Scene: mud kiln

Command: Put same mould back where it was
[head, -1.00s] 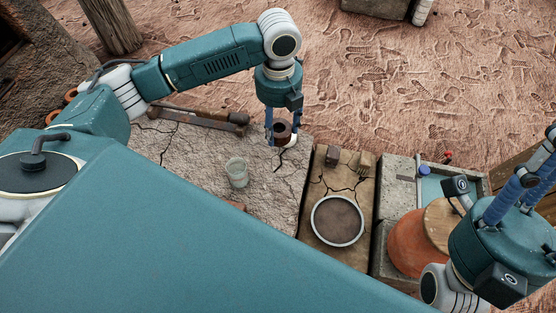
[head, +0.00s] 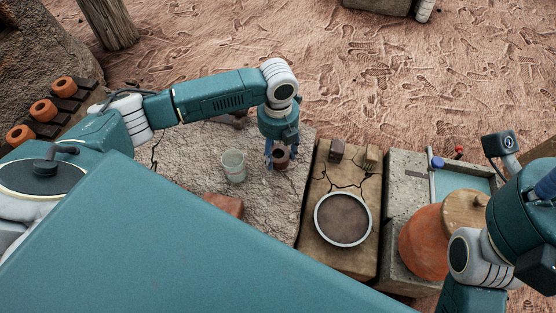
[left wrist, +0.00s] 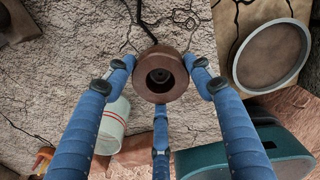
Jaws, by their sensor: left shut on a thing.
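The brown, round mould (head: 281,154) with a hole in its middle is held in my left gripper (head: 280,158), above the cracked pale slab. In the left wrist view the mould (left wrist: 160,75) sits between the fingers of my left gripper (left wrist: 160,85), its hole facing the camera. I cannot tell whether its base touches the slab. My right gripper (head: 545,185) is at the right edge of the head view, partly cut off, and its opening is unclear.
A glass tumbler (head: 233,167) stands left of the mould, with a reddish block (head: 223,204) nearer me. A round pan (head: 342,219) lies right. An orange pot (head: 424,242) stands further right. Orange rings (head: 42,110) sit on a dark rack at left.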

